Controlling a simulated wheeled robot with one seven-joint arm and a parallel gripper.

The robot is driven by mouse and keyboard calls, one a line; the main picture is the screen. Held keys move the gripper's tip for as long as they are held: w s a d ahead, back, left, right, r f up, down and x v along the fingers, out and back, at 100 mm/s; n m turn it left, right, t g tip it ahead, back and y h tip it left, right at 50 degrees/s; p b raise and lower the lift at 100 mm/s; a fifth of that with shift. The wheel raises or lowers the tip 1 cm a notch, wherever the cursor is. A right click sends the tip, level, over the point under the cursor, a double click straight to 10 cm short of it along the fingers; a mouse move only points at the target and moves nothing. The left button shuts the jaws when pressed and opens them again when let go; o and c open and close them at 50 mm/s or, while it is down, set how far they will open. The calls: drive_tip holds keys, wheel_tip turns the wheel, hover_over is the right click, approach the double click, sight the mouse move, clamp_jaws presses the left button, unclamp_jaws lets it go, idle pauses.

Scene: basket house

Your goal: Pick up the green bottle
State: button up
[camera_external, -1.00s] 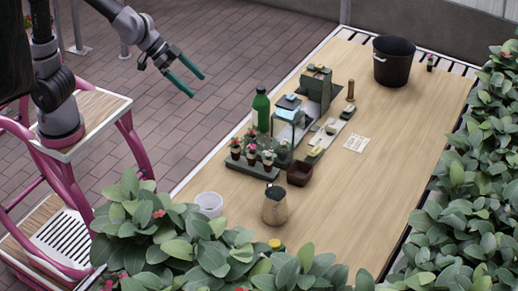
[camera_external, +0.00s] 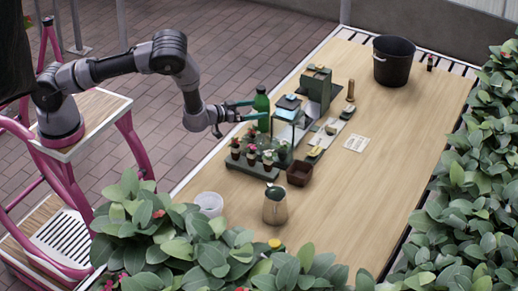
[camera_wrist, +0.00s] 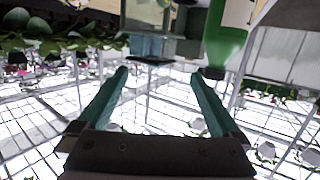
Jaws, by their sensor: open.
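The green bottle (camera_external: 262,102) stands upright on the wooden table near its left edge, beside the dark green box structure. My gripper (camera_external: 252,110) is open at the bottle's left side, with its teal fingers pointing toward it. In the wrist view my gripper (camera_wrist: 160,75) shows two spread fingers with nothing between them.
A tray of small potted flowers (camera_external: 250,168) and a glass-like box (camera_external: 288,124) stand close to the bottle. A brown box (camera_external: 299,173), a jug (camera_external: 275,207) and a white pot (camera_external: 208,204) are nearer. The table's right side (camera_external: 395,170) is clear.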

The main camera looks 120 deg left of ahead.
sight(262, 106)
drive_tip(key=s+a+f+y, duration=0.2)
drive_tip(key=s+a+f, duration=0.2)
drive_tip(key=s+f, duration=0.5)
drive_tip(key=shift+r+x, duration=0.25)
drive_tip(key=shift+x, duration=1.4)
drive_tip(key=shift+r+x, duration=0.2)
drive_tip(key=shift+x, duration=1.5)
drive_tip(key=shift+r+x, duration=0.25)
drive_tip(key=shift+x, duration=1.4)
clamp_jaws()
